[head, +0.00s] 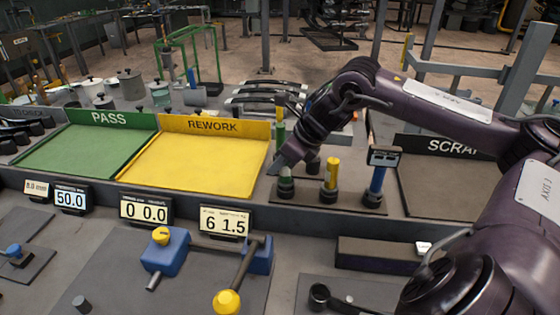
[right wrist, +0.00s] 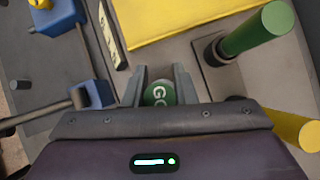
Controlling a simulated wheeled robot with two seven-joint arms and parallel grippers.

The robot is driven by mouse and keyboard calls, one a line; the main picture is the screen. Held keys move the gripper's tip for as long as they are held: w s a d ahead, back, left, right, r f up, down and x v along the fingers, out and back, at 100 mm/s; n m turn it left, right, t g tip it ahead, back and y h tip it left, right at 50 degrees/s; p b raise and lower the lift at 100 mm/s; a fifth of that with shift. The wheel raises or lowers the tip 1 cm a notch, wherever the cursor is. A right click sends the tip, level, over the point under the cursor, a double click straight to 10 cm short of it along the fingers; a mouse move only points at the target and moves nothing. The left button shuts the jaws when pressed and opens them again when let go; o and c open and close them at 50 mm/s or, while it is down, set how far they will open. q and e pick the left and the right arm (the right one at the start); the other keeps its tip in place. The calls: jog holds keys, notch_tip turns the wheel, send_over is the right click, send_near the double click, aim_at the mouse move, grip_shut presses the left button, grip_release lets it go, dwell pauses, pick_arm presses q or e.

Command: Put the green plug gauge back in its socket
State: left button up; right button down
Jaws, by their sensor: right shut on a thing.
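My right gripper (head: 284,164) is shut on a green plug gauge at the left end of the gauge rack (head: 345,204). In the right wrist view, the gripper (right wrist: 163,76) pinches the gauge's round green top (right wrist: 158,92), lettered and facing the camera. In the head view, the gauge's lower part (head: 286,187) is dark, below the fingers. I cannot tell whether it is in a socket or just above one. Another green gauge (head: 281,132) stands behind; it also shows in the right wrist view (right wrist: 258,31). My left gripper is not in view.
A yellow gauge (head: 331,171) and a blue post (head: 377,180) with a small display stand to the right on the rack. The yellow REWORK tray (head: 190,188) and green PASS tray (head: 80,172) lie left. A blue fixture (head: 168,254) stands in front.

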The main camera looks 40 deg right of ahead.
jog(key=shift+f, duration=0.1)
jog(key=c, duration=0.6)
grip_release()
notch_tip(320, 180, up, 8)
jog(key=p, duration=0.7)
jog(key=shift+p, duration=0.35)
dwell(0.3)
